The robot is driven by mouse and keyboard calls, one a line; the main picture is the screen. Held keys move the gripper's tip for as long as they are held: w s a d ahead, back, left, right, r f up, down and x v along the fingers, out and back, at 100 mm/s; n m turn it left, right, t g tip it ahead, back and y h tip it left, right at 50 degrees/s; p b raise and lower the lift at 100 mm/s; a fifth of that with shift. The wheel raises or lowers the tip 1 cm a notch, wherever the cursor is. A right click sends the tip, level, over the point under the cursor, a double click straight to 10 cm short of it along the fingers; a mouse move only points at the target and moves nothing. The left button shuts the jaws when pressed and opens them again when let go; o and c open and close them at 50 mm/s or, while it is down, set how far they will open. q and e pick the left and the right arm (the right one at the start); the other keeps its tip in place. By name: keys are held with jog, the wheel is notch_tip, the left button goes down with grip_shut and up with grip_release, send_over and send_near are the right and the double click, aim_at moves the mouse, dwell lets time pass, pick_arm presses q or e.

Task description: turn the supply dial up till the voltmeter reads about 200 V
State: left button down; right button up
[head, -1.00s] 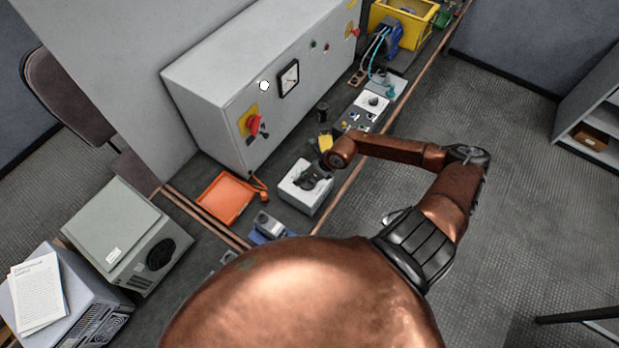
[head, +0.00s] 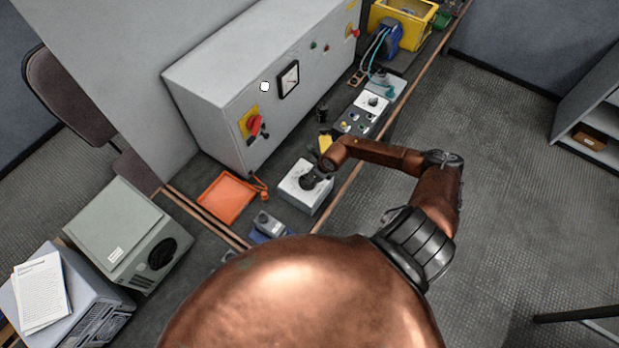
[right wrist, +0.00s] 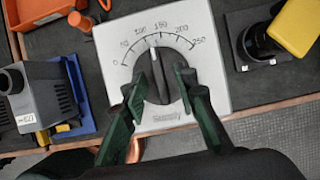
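The supply dial is a black knob (right wrist: 159,80) with a white pointer on a white box (head: 295,200). In the right wrist view its printed scale runs from 0 to 250, and the pointer stands between 100 and 150. My right gripper (right wrist: 160,75) is over the dial, one finger on each side of the knob, with narrow gaps visible, so it looks open. My left gripper is not in view.
The grey cabinet (head: 215,125) with a red switch (head: 255,125) stands behind the dial box. An orange tray (head: 226,198) and a grey device on a blue base (head: 268,225) lie to the left. A yellow item (head: 326,144) and a button box (head: 355,122) lie to the right.

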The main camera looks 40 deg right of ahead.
jog(key=shift+c, duration=0.4)
grip_shut()
jog(key=shift+a+r+m+p, duration=0.15)
jog(key=shift+m+p, duration=0.35)
jog(key=shift+p, duration=0.3)
jog(key=shift+o, duration=0.4)
grip_release()
